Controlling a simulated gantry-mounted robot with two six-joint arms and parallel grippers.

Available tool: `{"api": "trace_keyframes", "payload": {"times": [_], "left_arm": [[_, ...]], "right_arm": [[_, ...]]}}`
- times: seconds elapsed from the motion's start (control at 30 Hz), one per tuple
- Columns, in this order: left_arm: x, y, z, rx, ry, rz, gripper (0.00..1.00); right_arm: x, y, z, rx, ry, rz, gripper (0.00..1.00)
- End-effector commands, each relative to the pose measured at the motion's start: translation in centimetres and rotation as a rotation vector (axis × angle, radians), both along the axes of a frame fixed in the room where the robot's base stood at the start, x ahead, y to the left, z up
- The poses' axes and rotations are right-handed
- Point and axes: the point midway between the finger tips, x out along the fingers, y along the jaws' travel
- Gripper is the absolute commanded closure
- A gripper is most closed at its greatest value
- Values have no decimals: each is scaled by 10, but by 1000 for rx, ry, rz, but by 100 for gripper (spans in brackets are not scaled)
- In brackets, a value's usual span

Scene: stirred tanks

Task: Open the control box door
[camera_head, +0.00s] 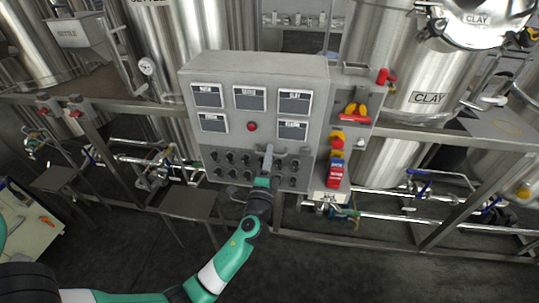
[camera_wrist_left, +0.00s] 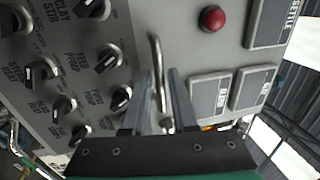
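The grey control box (camera_head: 255,72) stands upright in the middle of the head view, its front door shut. A thin metal handle (camera_wrist_left: 154,55) is on the door, between the knobs and the red button in the left wrist view. My left gripper (camera_head: 267,152) is in front of the door at the handle. In the left wrist view its two fingers (camera_wrist_left: 160,75) are apart, one on each side of the handle, with gaps showing beside the bar. Whether a finger touches the door is unclear. My right gripper is in neither view.
Several black knobs (camera_wrist_left: 108,60) and a red button (camera_wrist_left: 211,18) are close to my left gripper. A side panel (camera_head: 352,100) with red and yellow switches is right of the box. Steel tanks (camera_head: 405,70), pipes and frame rails surround it. The floor in front is open.

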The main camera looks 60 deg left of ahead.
Motion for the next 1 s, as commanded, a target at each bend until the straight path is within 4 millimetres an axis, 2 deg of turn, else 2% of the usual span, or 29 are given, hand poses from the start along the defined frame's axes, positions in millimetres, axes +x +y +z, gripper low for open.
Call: {"api": "trace_keyframes", "payload": {"times": [0.3,0.47,1.0], "left_arm": [[3,5,1,0,-1,-1,74],[3,5,1,0,-1,-1,100],[3,4,1,0,-1,-1,100]], "right_arm": [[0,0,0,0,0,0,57],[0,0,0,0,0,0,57],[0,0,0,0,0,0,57]]}}
